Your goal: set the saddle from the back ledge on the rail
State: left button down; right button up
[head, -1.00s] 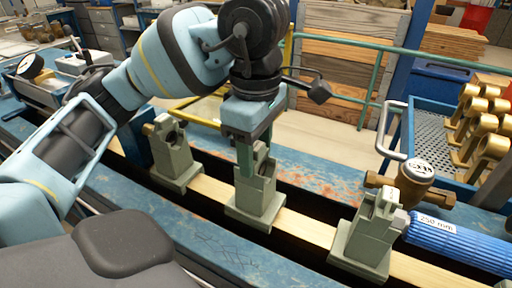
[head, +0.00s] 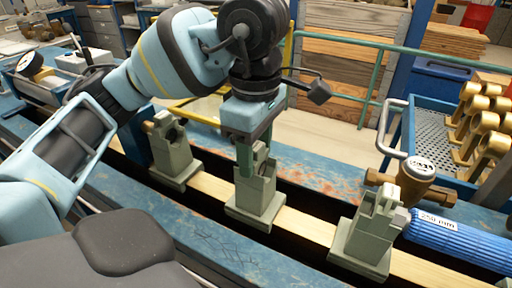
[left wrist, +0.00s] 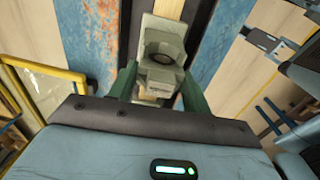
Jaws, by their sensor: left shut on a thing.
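A grey-green saddle (head: 256,193) is upright at the middle of the pale wooden rail (head: 308,228), its base appearing to rest on it. My left gripper (head: 254,160) points down from above and is shut on the upper part of this saddle. In the left wrist view the saddle (left wrist: 163,52) shows between the two green fingers (left wrist: 158,90). Two similar saddles stand on the rail, one to the left (head: 174,155) and one to the right (head: 363,240). My right gripper is not in view.
A brass meter (head: 410,185) and a blue cylinder marked 250 mm (head: 460,243) lie right of the right saddle. A blue basket (head: 432,125) and brass fittings (head: 482,130) stand behind. A green railing (head: 370,65) runs behind the bench. A dial gauge (head: 29,66) stands at far left.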

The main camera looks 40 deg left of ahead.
pick_arm(q)
jog(key=shift+d+f, duration=0.1)
jog(key=shift+f, duration=0.1)
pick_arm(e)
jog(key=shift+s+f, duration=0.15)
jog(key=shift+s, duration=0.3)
pick_arm(q)
jog(key=c, duration=0.6)
grip_release()
jog(key=shift+s+f, duration=0.1)
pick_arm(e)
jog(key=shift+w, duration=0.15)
